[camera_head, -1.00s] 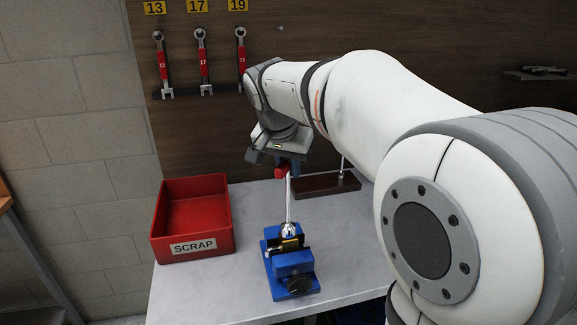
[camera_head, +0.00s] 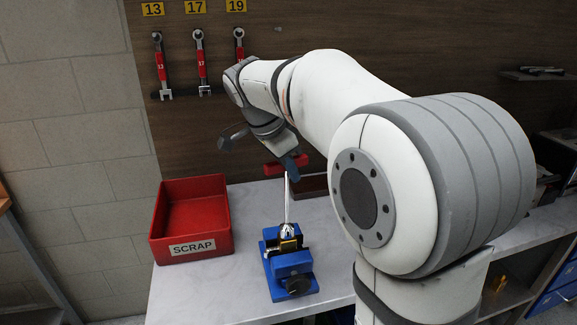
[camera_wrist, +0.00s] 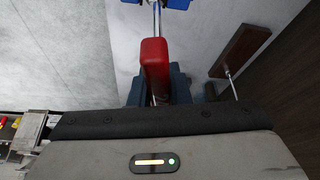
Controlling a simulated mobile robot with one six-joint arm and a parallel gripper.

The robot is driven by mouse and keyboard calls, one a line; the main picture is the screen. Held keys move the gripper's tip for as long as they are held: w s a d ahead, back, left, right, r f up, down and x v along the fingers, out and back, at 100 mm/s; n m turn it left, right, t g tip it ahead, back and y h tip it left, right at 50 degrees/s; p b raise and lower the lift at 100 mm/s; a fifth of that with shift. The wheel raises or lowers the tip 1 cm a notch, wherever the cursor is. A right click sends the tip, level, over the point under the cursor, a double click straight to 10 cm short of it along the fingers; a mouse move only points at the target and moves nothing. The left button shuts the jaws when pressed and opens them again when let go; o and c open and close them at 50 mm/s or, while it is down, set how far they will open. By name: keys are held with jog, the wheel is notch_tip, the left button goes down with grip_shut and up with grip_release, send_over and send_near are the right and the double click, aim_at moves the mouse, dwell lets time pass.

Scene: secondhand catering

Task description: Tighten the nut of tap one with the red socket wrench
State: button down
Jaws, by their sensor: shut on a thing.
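My gripper (camera_head: 288,168) is shut on the red handle of the socket wrench (camera_head: 272,169). In the wrist view the red handle (camera_wrist: 155,62) lies between my blue fingers (camera_wrist: 157,90). A slim bright shaft (camera_head: 287,200) runs from just below the handle down to a chrome part at the vise. The tap (camera_head: 289,230) is held in the blue vise (camera_head: 292,264), with a brass-coloured part by its jaws. The nut and the shaft's lower end are too small to tell apart.
A red SCRAP box (camera_head: 192,248) stands left of the vise on the grey bench (camera_head: 200,290). A dark wooden block (camera_head: 313,184) with a thin rod is behind. Red-handled wrenches (camera_head: 161,67) hang on the back board under yellow numbers. Bench between box and vise is clear.

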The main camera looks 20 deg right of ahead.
jog(key=shift+m+g, duration=0.5)
jog(key=shift+m, duration=0.8)
jog(key=m+g+p, duration=0.1)
jog(key=m, duration=0.1)
jog(key=m+p, duration=0.1)
jog(key=m, duration=0.1)
jog(key=shift+s+m+g, duration=0.15)
jog(key=shift+m+g, duration=0.15)
jog(key=shift+g, duration=0.1)
jog(key=shift+m, duration=0.6)
jog(key=m+g+y+p, duration=0.1)
jog(key=m, duration=0.2)
jog(key=shift+s+r, duration=0.1)
jog(key=shift+a+m+g+y+p, duration=0.1)
jog(key=shift+m+g+y+p, duration=0.35)
jog(key=shift+m, duration=0.85)
